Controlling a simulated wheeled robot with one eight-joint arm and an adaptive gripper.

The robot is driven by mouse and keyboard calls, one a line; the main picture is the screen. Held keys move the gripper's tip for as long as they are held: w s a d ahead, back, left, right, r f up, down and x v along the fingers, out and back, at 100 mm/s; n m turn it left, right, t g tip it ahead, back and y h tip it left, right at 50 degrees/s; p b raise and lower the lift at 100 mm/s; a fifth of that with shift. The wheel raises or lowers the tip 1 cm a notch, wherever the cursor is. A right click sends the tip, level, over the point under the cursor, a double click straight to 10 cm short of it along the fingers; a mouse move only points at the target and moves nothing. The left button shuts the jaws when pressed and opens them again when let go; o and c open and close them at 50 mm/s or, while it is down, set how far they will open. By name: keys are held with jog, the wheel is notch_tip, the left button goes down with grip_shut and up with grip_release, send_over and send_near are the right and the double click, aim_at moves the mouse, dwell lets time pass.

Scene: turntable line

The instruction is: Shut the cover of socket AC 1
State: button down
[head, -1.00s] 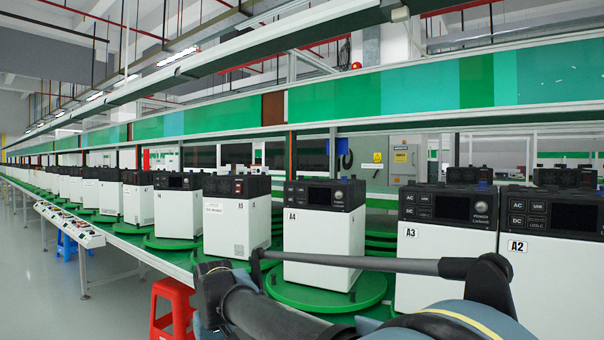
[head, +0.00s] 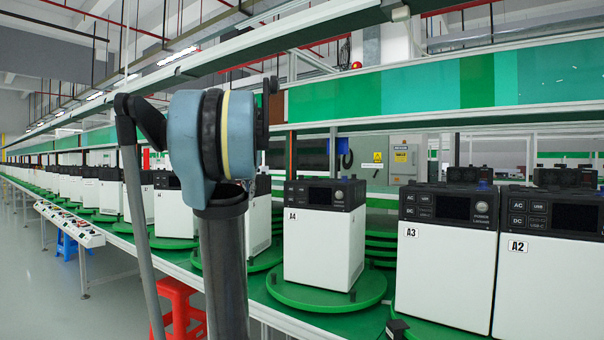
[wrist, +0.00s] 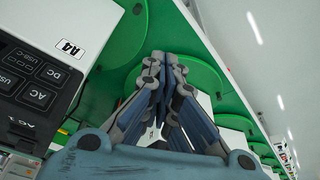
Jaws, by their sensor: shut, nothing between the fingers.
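The A4 unit (head: 322,245) is a white box with a black control panel (head: 318,194) on top, upright on a green turntable. In the wrist view its white side and A4 label (wrist: 70,47) are at the left, with the AC and DC buttons below. An AC 1 marking (wrist: 28,124) shows at the lower left; dark parts beside it are too small to tell whether the cover is open. My gripper (wrist: 165,60) is shut and empty, to the right of the unit in the wrist view, apart from it. The gripper is not visible in the head view.
Units A3 (head: 445,262) and A2 (head: 550,275) stand close to the right of A4. More units run along the line to the left. A red stool (head: 178,310) is below the line's edge. A green overhead panel (head: 420,90) spans behind.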

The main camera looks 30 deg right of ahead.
jog(key=w+d+r+m, duration=0.2)
jog(key=d+r, duration=0.3)
jog(key=d, duration=0.4)
jog(key=w+d+r+m+h, duration=0.1)
jog(key=w+d+r, duration=0.1)
jog(key=d+r, duration=0.5)
jog(key=w+d+r+m, duration=0.2)
jog(key=d+r, duration=0.2)
jog(key=d, duration=0.6)
jog(key=shift+g, duration=0.3)
jog(key=x, duration=0.8)
jog(key=shift+d+f, duration=0.35)
jog(key=shift+s+a+f, duration=0.15)
jog(key=shift+a+f, duration=0.05)
jog(key=shift+f, duration=0.15)
jog(key=shift+s+a+r, duration=0.1)
jog(key=shift+s+a, duration=0.35)
jog(key=shift+a, duration=0.25)
jog(key=shift+s+a, duration=0.5)
jog(key=shift+a, duration=0.2)
jog(key=shift+s+a, duration=0.55)
jog(key=shift+a, duration=0.35)
jog(key=shift+s+a, duration=0.6)
jog(key=shift+a, duration=0.3)
jog(key=shift+s+a, duration=0.55)
jog(key=shift+a, duration=0.3)
jog(key=shift+d, duration=0.1)
